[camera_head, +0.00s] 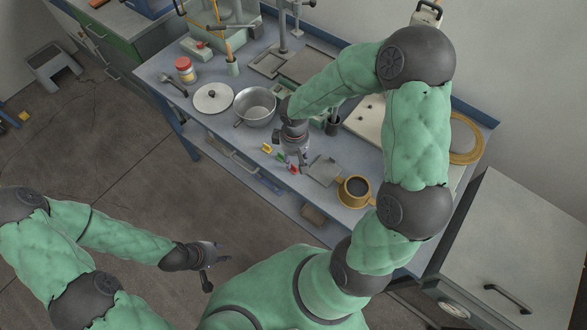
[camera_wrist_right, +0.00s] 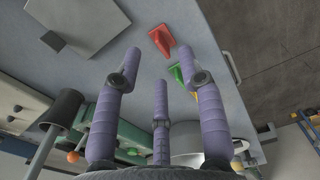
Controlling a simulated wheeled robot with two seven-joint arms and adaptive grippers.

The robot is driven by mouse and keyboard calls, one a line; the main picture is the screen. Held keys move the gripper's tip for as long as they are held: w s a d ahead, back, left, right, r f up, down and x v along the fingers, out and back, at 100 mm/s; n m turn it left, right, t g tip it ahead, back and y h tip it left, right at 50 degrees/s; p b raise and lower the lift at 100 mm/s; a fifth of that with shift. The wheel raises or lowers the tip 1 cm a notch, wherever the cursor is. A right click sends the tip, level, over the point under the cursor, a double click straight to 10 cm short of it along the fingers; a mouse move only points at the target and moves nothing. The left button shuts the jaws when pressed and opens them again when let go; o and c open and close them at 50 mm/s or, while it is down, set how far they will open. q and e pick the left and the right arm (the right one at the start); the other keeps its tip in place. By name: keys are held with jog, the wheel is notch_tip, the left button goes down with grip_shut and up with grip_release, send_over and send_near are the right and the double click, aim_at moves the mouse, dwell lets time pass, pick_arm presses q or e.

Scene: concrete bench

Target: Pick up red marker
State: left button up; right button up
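The red marker (camera_head: 293,170) is a small wedge-shaped piece lying on the bench near its front edge. In the right wrist view the red marker (camera_wrist_right: 161,40) shows just beyond the fingertips, between the left and right fingers. My right gripper (camera_head: 296,163) is above the bench beside it. That right gripper (camera_wrist_right: 159,58) has its three purple fingers spread and nothing between them. A green piece (camera_wrist_right: 177,73) lies close to the right finger, partly hidden by it. My left gripper (camera_head: 219,262) is off the bench, over the floor, with fingers apart and empty.
A yellow piece (camera_head: 266,147) lies left of the red one. A steel pot (camera_head: 255,106) and a white lid (camera_head: 213,98) stand further left. The bench's front edge is close.

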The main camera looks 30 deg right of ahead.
aim_at(294, 168)
notch_tip(294, 168, down, 5)
jog(key=shift+b, duration=0.95)
jog(key=shift+c, duration=0.3)
grip_shut()
